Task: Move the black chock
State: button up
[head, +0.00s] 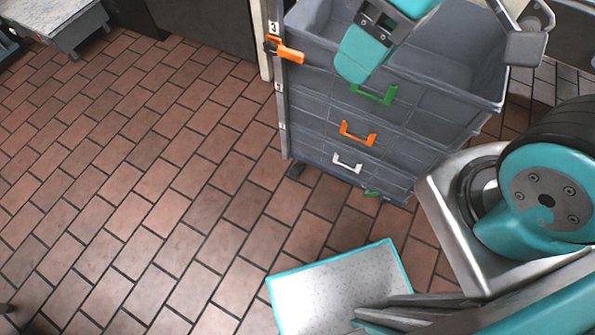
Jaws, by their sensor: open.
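A small dark block (297,170) sits on the floor at the left foot of the grey drawer cabinet (350,115). It may be the black chock or a caster; it is too small to tell. No other black chock shows clearly. What looks like my gripper (445,55) is at the top right, in front of the cabinet's open top as I see it. A teal piece with a dark bracket is on its left and a grey jointed piece on its right, wide apart. Nothing shows between them.
The cabinet has several drawers with green, orange and white handles, and an orange latch (289,54) on its left edge. A grey table (52,18) stands at the top left. The brick-tile floor (130,180) on the left is clear. My own body fills the lower right.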

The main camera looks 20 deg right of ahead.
aim_at(296, 172)
jog(key=k, duration=0.65)
jog(key=u, duration=0.65)
jog(key=i, duration=1.2)
jog(key=u, duration=0.1)
